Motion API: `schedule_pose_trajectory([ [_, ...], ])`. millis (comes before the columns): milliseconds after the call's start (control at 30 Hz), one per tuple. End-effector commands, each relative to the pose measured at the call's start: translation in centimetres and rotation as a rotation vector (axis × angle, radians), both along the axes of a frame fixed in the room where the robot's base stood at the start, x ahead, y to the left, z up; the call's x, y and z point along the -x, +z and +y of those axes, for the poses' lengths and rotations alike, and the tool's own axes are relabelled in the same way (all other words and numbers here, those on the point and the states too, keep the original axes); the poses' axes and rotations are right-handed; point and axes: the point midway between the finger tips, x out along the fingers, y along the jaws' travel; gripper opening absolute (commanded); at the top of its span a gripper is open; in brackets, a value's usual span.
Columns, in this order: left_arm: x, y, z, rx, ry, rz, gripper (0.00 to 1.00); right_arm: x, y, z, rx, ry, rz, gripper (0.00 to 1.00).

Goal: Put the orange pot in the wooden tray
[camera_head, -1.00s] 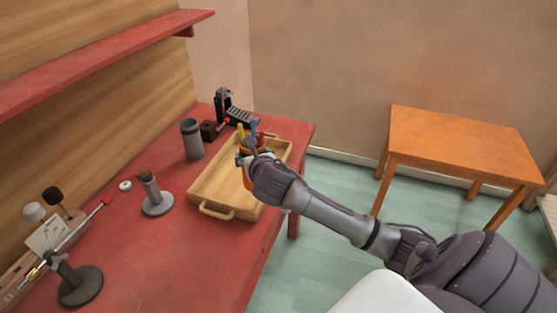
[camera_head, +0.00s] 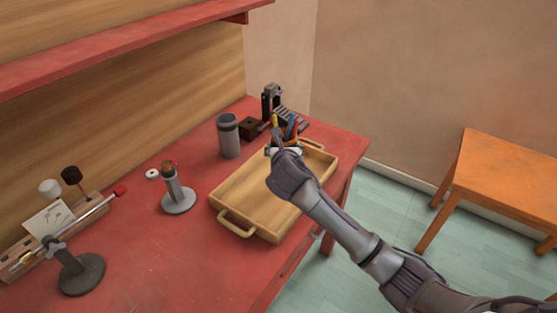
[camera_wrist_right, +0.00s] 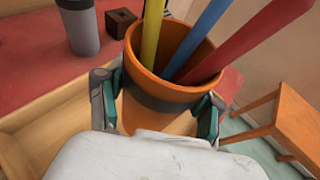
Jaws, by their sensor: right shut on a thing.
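The orange pot (camera_wrist_right: 166,112) shows large in the right wrist view, upright, with a dark band. Yellow, blue and red sticks stand in it. My right gripper (camera_wrist_right: 158,108) is shut on the pot, one finger on each side. In the head view my right gripper (camera_head: 286,152) is over the far part of the wooden tray (camera_head: 236,228); the arm mostly hides the pot there, and the stick tops show above. I cannot tell whether the pot touches the tray's floor. The tray's near part is empty. My left gripper is not in view.
On the red table (camera_head: 150,240), a grey cup (camera_head: 229,138) and a dark box (camera_head: 250,128) stand behind the tray. A grey stand (camera_head: 178,197) is left of it. A wooden rack and a rod stand (camera_head: 80,272) are further left. An orange table (camera_head: 500,175) stands right.

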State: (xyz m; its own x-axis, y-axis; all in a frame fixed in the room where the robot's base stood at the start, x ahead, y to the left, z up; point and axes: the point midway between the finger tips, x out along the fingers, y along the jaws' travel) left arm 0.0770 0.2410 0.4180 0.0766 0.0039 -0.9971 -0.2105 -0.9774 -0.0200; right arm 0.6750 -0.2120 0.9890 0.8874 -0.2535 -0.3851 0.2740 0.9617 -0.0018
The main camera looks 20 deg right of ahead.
Motion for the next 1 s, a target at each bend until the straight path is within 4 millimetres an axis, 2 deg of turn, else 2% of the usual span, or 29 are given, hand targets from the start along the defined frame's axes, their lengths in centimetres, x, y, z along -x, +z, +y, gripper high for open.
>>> schedule_pose_trajectory([
  [100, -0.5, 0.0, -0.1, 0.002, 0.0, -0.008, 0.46, -1.5, -0.9, 0.9, -0.002, 0.0, -0.003, 0.03],
  [200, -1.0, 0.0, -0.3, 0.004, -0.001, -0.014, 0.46, -2.0, -1.3, 1.2, -0.002, 0.0, -0.003, 0.03],
  [500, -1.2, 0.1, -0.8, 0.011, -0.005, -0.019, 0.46, -2.0, -5.1, 1.2, 0.0, 0.0, 0.0, 0.03],
  [900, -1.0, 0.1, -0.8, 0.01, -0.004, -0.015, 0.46, -2.0, -5.6, 1.2, 0.0, 0.001, -0.002, 0.03],
  [933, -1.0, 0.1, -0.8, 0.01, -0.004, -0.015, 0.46, -2.0, -5.7, 1.2, 0.0, 0.001, 0.0, 0.68],
  [1000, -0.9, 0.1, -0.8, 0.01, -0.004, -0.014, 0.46, -2.0, -5.7, 1.2, 0.0, 0.001, 0.0, 0.79],
])
